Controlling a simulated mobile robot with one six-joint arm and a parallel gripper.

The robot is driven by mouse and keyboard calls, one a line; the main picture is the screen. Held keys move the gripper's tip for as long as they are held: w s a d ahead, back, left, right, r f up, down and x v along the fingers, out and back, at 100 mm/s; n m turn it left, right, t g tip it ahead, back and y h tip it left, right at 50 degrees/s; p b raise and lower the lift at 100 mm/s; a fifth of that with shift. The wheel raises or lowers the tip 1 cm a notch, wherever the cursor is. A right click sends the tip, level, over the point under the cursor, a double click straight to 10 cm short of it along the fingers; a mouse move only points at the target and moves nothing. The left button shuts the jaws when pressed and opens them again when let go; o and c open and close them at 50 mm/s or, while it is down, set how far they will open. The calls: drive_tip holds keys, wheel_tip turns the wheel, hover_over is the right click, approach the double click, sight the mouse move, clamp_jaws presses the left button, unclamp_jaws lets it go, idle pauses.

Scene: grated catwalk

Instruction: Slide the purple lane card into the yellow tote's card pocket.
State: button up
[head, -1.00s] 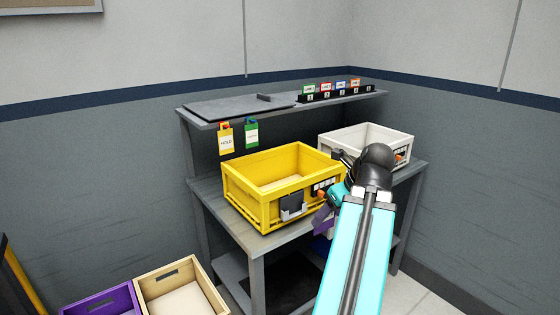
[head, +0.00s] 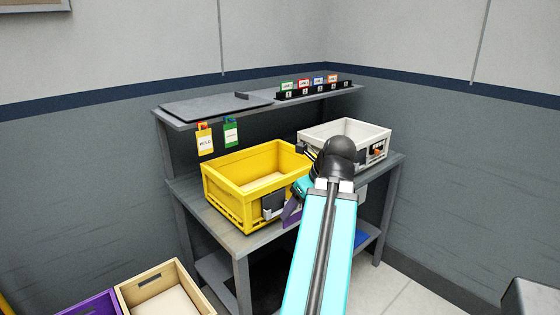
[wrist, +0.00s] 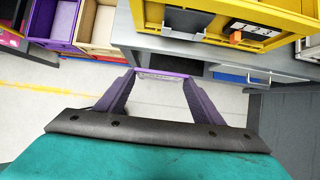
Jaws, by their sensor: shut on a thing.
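The yellow tote (head: 232,205) stands on the grey bench with its dark card pocket (head: 273,205) on the front face. In the wrist view the tote (wrist: 272,12) is at the top, with the pocket (wrist: 187,22) left of an orange tab. My gripper (wrist: 160,76) is shut on the purple lane card (wrist: 163,72), which shows as a thin strip between the fingertips. In the head view the card (head: 292,211) is just right of the pocket, apart from it.
A white tote (head: 327,132) stands at the right of the bench (head: 240,243). The shelf above holds a rack of small cards (head: 312,90); a yellow and a green tag hang from its edge. Purple (head: 95,304) and tan (head: 158,282) bins are at lower left.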

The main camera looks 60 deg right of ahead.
drive_tip(key=w+d+r+p, duration=0.8)
drive_tip(key=w+p, duration=0.3)
drive_tip(key=p, duration=0.7)
drive_tip(key=shift+d+p, duration=0.2)
drive_tip(key=shift+p, duration=0.1)
drive_tip(key=shift+w, duration=0.15)
drive_tip(key=shift+f, duration=0.15)
drive_tip(key=shift+f+b, duration=2.2)
drive_tip(key=shift+f, duration=0.05)
drive_tip(key=shift+p, duration=0.85)
drive_tip(key=shift+f+b, duration=0.85)
drive_tip(key=shift+f, duration=1.65)
